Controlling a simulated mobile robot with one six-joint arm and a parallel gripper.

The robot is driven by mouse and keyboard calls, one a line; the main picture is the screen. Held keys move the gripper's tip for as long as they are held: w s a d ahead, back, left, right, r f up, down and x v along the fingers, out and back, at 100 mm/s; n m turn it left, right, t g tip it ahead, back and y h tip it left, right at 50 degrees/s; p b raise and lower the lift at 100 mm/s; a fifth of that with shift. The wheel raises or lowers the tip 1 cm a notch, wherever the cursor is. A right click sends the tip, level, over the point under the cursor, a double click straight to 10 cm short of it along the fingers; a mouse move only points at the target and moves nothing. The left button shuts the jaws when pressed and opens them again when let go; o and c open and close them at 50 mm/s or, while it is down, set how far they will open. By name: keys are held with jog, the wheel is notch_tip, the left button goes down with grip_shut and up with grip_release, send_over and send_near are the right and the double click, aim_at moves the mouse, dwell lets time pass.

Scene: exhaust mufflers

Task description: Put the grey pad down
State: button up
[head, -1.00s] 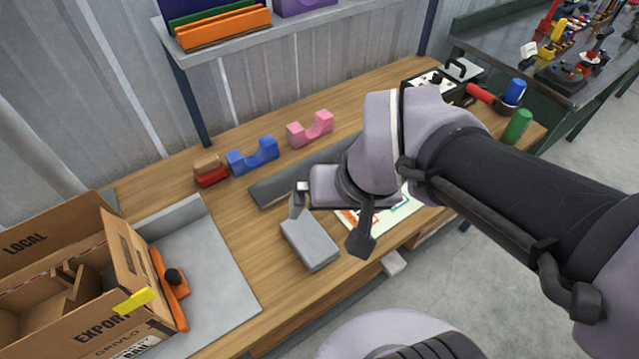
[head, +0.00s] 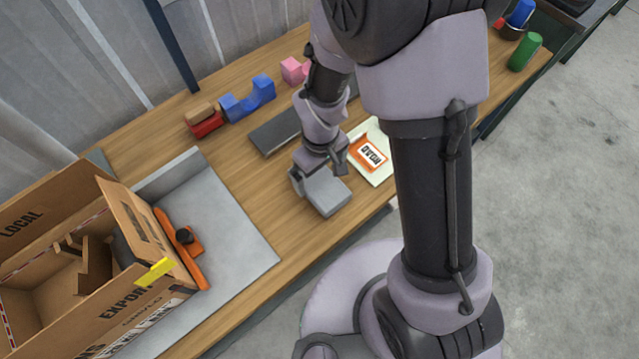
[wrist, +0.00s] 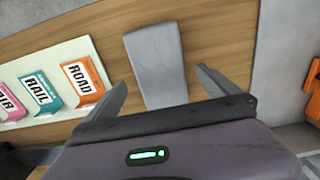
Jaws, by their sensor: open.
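The grey pad (head: 328,196) is a flat block lying on the wooden bench near its front edge. It also shows in the wrist view (wrist: 157,55), ahead of the jaws. My gripper (head: 305,178) is over the pad's back-left end in the head view. In the wrist view my gripper (wrist: 161,78) has its fingers wide apart, one to each side of the pad, with gaps beside it. My wrist hides part of the pad in the head view.
An open cardboard box (head: 95,270) and an orange tool (head: 185,248) are on a grey mat (head: 235,232) at left. Blue (head: 248,98), pink and red blocks stand behind. A label sheet (head: 378,168) lies right of the pad. Bare wood separates the mat and pad.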

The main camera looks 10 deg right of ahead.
aim_at(321, 183)
notch_tip(321, 183, down, 6)
jog(key=b, duration=0.2)
jog(key=shift+d+b, duration=0.1)
jog(key=shift+b, duration=0.25)
jog(key=shift+r, duration=0.1)
jog(key=c, duration=1.4)
